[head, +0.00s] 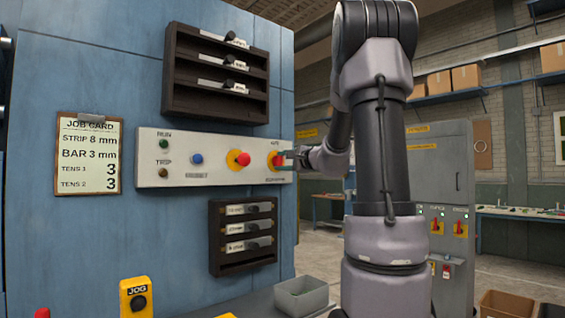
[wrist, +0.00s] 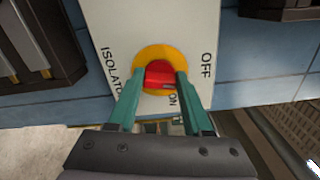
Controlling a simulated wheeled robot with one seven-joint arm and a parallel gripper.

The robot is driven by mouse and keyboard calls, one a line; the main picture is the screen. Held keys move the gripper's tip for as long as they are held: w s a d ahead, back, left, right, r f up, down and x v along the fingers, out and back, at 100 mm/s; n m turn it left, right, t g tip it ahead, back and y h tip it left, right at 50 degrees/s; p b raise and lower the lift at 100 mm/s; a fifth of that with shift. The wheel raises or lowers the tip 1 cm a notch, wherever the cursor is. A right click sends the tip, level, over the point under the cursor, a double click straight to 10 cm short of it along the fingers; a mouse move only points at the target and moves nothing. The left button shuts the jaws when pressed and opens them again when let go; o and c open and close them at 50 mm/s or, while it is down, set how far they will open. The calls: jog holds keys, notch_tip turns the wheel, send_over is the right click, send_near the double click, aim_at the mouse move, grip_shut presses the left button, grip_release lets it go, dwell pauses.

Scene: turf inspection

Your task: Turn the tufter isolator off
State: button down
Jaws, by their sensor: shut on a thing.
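The tufter isolator is a red handle (wrist: 158,73) on a round yellow plate (wrist: 152,52), at the right end of the white panel (head: 215,172). The wrist view shows "ISOLATOR" printed to its left, "OFF" to its right and "ON" lower, partly beside a finger. My gripper (wrist: 160,78) has its two green fingers shut on either side of the red handle. In the head view, my gripper (head: 285,155) reaches the isolator (head: 276,158) from the right and covers part of it. Which mark the handle points to is not clear.
A red button on yellow (head: 239,159) and a blue button (head: 197,159) sit left on the panel. Dark racks (head: 216,62) and (head: 243,236) are above and below it. A grey bin (head: 301,298) stands below. A grey cabinet (head: 438,190) with other red handles is behind my arm.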

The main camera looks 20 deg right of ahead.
jog(key=shift+f+n, duration=0.15)
jog(key=shift+n, duration=1.05)
jog(key=shift+c, duration=1.6)
grip_release()
jog(key=v, duration=1.1)
